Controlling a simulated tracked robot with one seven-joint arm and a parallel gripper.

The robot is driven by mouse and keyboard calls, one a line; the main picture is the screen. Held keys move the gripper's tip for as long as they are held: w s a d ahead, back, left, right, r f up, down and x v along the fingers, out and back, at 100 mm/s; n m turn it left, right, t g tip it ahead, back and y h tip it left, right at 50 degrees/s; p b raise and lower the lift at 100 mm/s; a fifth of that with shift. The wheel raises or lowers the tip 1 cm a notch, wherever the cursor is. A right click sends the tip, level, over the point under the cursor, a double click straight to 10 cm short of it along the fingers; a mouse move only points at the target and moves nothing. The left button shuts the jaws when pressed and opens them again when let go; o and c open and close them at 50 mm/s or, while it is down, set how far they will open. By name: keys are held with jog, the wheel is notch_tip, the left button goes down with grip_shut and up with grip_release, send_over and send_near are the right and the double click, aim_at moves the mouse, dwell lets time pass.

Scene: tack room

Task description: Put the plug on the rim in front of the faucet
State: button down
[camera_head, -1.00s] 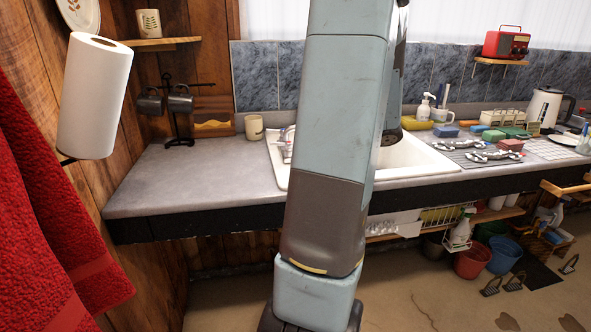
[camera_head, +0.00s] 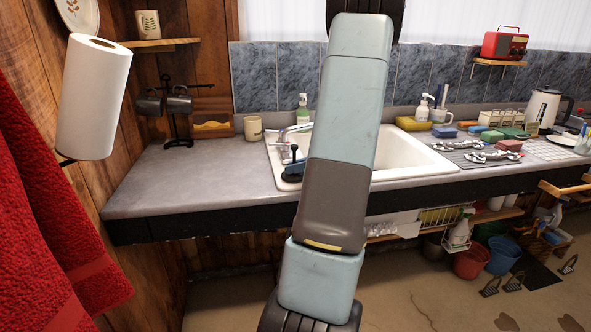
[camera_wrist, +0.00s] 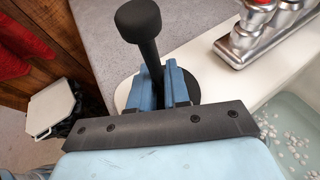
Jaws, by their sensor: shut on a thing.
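The black plug, with a long knobbed handle and a round base, shows in the wrist view (camera_wrist: 147,38) and upright at the sink's left corner in the head view (camera_head: 294,152). My gripper (camera_wrist: 166,88) has its blue fingers shut on the plug's handle; it also shows small beside my arm in the head view (camera_head: 295,168). The plug's base is partly hidden by the fingers and appears over the white sink rim (camera_wrist: 128,92); I cannot tell whether it touches. The chrome faucet (camera_wrist: 256,32) is close by, at upper right in the wrist view.
The basin (camera_wrist: 292,112) holds water with pale pebbles or bubbles. Grey counter (camera_head: 190,175) is clear to the left. My arm hides part of the sink.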

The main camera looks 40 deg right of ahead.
jog(key=shift+f, duration=0.3)
jog(key=c, duration=1.1)
grip_release()
jog(key=shift+f, duration=0.1)
